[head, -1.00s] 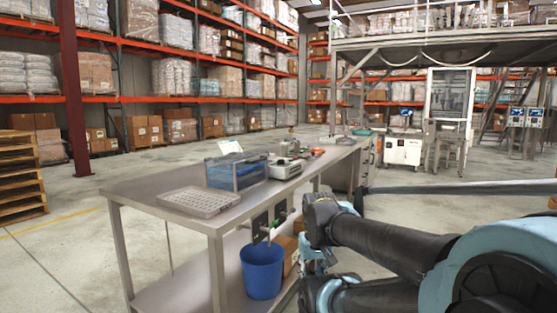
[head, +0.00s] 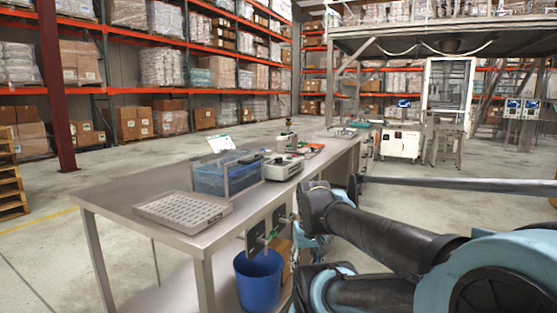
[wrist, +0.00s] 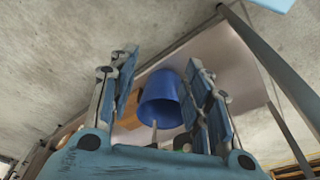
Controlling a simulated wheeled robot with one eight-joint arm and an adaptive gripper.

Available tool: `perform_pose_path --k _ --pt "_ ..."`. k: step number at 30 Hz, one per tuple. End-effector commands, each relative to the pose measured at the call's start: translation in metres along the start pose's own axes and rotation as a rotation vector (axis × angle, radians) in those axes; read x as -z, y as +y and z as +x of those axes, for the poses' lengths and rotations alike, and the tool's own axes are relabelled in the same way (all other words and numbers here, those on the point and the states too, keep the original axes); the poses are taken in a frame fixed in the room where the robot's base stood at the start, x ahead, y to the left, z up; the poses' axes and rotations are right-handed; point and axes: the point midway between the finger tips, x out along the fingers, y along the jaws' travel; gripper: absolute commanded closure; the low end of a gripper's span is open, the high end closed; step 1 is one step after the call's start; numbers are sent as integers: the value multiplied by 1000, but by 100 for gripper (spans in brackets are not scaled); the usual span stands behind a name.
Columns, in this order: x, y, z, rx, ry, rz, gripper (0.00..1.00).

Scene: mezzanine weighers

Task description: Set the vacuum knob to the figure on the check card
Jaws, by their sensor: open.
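No vacuum knob can be made out for certain. Two dark plates with small fittings are on the bench's right side in the head view, the near plate (head: 255,238) and the far plate (head: 279,217); their markings are too small to read. A white card (head: 221,143) stands tilted behind the clear blue tank; I cannot read it or tell whether it is the check card. My gripper (wrist: 162,62) is open and empty in the wrist view, its two fingers apart, with a blue bucket beyond them. In the head view my arm hides most of the gripper, right of the bench.
The steel bench (head: 120,190) carries a perforated tray (head: 183,211), the blue tank (head: 222,176) and a grey device (head: 284,168). A long bar (head: 460,186) crosses at right. Open floor lies left of the bench.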

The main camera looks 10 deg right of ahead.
Motion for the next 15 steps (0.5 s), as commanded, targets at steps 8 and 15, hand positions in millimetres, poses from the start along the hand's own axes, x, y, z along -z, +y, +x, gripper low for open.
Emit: perform_pose_path --k 8,15 --pt "45 -1 -52 1 -12 16 46" --pt "126 1 -122 1 -36 48 46"
